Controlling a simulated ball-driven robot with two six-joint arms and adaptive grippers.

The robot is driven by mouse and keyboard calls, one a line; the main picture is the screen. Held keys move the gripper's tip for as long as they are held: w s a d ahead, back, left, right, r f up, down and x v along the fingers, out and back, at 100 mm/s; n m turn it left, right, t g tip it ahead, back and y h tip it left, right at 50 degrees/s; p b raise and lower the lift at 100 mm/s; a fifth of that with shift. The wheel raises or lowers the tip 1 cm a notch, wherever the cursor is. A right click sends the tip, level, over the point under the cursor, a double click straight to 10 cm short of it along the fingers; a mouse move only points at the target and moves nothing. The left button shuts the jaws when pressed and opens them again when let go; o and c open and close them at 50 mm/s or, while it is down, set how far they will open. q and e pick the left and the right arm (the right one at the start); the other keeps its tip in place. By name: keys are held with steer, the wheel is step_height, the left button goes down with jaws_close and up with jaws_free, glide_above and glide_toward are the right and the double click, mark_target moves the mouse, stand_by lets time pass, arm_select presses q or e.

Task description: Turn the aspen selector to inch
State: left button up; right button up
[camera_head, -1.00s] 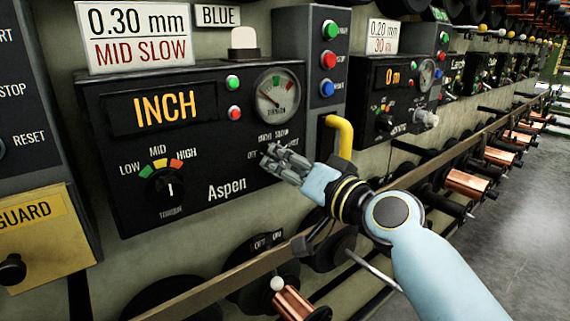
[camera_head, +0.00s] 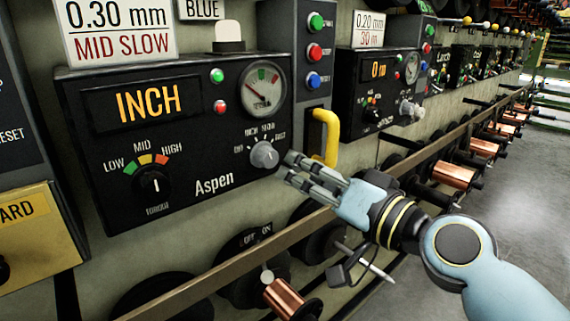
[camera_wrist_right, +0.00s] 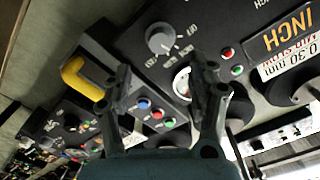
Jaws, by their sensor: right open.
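The Aspen panel (camera_head: 100,165) is a black box on the left in the head view, with a lit display (camera_head: 148,101) reading INCH. Its selector (camera_head: 264,155) is a grey knob at the panel's lower right, with position marks around its top. The selector also shows in the right wrist view (camera_wrist_right: 160,38), beyond the fingers. My right gripper (camera_head: 288,169) is open and empty, just right of the selector and apart from it. In the wrist view, its two fingers (camera_wrist_right: 163,80) stand wide apart. My left gripper is not in view.
A yellow handle (camera_head: 331,138) sticks out close to the right gripper. A torque dial (camera_head: 155,183) is at the panel's lower left. A rail (camera_head: 205,273) and copper spools (camera_head: 290,298) run below. A similar panel (camera_head: 352,88) stands further right. The floor at right is clear.

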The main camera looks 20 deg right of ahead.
steer(key=v, duration=0.3)
steer(key=shift+s, duration=0.15)
stand_by(0.3)
steer(key=s+d+f+g+h+p, duration=0.1)
steer(key=d+f+g+h+p, duration=0.1)
steer(key=f, duration=0.7)
steer(key=s+d+f+g+h+p, duration=0.1)
steer(key=d+f+g, duration=0.1)
steer(key=f, duration=0.8)
steer(key=s+d+f+g+h+p, duration=0.1)
steer(key=s+f+g, duration=0.2)
steer(key=s+f, duration=0.45)
steer(key=s+d+f+g+h+p, duration=0.15)
steer(key=s+f, duration=0.25)
steer(key=f, duration=0.6)
steer(key=s+d+f+n+g, duration=0.1)
steer(key=s+f, duration=0.3)
steer(key=s, duration=0.6)
steer(key=s+d+f+n+g+h, duration=0.1)
steer(key=s+f+g, duration=0.3)
steer(key=s, duration=0.7)
steer(key=s+d+f+n+g, duration=0.2)
steer(key=s+f, duration=0.4)
steer(key=s, duration=0.4)
steer(key=shift+s+g+h, duration=0.3)
steer(key=shift+g+h, duration=0.05)
steer(key=shift+g, duration=0.2)
